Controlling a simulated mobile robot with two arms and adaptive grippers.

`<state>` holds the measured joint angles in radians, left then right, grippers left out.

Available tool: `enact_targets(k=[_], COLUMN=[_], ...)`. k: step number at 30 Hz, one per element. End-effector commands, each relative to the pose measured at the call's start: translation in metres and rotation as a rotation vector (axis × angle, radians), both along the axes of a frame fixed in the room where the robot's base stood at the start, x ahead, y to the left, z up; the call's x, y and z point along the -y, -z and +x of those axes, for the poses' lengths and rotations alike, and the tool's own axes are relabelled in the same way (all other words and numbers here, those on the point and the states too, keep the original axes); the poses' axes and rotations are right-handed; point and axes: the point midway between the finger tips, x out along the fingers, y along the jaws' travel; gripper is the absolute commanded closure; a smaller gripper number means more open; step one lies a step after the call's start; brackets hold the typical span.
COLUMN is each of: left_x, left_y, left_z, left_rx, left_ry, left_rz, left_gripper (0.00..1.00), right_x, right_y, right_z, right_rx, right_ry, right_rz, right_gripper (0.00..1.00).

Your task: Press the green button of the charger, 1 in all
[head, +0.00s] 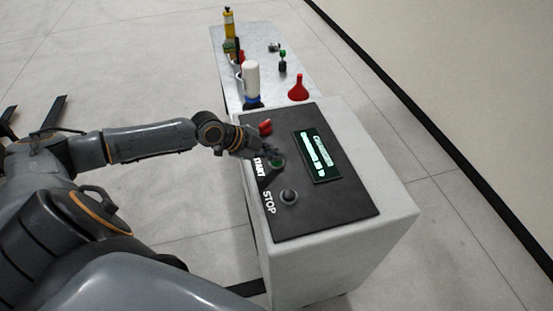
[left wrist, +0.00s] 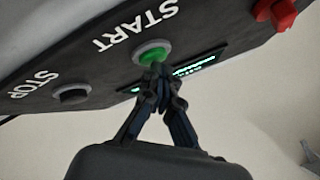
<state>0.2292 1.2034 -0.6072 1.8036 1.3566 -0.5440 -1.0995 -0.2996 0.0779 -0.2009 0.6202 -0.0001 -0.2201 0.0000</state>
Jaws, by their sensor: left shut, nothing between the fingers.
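The charger (head: 350,211) is a white box with a dark sloped panel on top. Its round green button (head: 278,163) sits in a grey ring by the word START; it also shows in the left wrist view (left wrist: 151,55). My left gripper (head: 273,157) is shut and empty, with its fingertips at the green button. In the left wrist view the fingertips (left wrist: 157,70) overlap the button's lower edge; I cannot tell whether they touch or press it. My right gripper is not in view.
A black button (head: 289,196) by the word STOP and a red switch (head: 265,127) flank the green button. A lit display (head: 316,155) is on the panel. Behind stands a table (head: 262,38) with bottles, a red funnel (head: 299,88) and small items.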

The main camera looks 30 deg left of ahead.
Motion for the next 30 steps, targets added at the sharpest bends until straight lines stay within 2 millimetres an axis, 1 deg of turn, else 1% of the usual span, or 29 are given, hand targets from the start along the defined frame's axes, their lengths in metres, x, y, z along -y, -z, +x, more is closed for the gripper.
enact_targets(k=[1, 10, 21, 30], left_x=[0.0, 0.0, 0.0, 0.0], left_y=[0.002, 0.001, -0.018, -0.018], left_z=[0.0, -0.001, 0.0, 0.0], left_rx=[-0.002, -0.002, -0.001, -0.001], left_ry=[-0.001, 0.0, 0.0, 0.0], left_rz=[0.0, 0.0, -0.001, -0.001], left_gripper=[1.0, 1.0, 1.0, 1.0], right_x=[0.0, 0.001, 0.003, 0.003], right_y=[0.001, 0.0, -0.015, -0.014], right_z=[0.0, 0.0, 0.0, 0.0], right_rx=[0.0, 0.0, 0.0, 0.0], right_ry=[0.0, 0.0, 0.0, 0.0], right_rz=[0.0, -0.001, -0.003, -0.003], right_gripper=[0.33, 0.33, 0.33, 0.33])
